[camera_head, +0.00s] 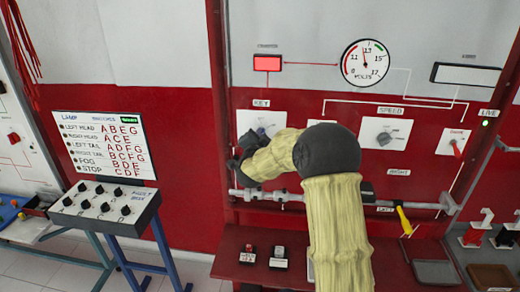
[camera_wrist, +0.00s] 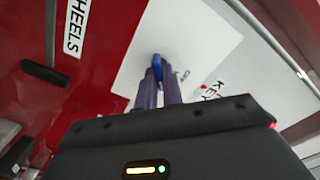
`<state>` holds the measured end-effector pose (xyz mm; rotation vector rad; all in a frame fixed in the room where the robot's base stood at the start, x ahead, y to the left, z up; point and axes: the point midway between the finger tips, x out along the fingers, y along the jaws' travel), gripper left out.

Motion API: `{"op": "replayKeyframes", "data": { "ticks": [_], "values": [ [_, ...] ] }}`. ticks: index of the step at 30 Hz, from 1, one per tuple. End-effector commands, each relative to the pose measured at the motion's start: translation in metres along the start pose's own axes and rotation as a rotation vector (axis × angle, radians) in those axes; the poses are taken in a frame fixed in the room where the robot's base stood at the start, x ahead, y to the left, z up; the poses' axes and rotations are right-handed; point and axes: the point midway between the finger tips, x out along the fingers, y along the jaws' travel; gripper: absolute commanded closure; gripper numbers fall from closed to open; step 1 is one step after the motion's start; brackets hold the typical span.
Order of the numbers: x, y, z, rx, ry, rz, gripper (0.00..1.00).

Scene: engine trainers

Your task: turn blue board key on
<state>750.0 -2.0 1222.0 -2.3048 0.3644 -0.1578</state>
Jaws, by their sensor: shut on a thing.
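In the head view the white key plate (camera_head: 251,118) is on the red board, with a bit of blue (camera_head: 262,131) showing just above my dark gripper. The key's exact angle cannot be told.
Above the key are a lit red lamp (camera_head: 267,63) and a volts gauge (camera_head: 363,62). A speed knob (camera_head: 384,138) and a red switch (camera_head: 457,149) are at right. A grey rail (camera_head: 270,196) runs below. A box of black knobs (camera_head: 104,209) stands at left.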

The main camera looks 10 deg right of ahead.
Motion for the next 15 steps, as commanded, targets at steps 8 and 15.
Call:
{"op": "replayKeyframes", "data": {
  "ticks": [8,15],
  "values": [
    [-0.0001,0.0044,0.0035,0.172,0.000,0.001,1.00],
    [-0.0002,0.0026,0.0017,0.238,-0.001,0.002,1.00]
  ]
}}
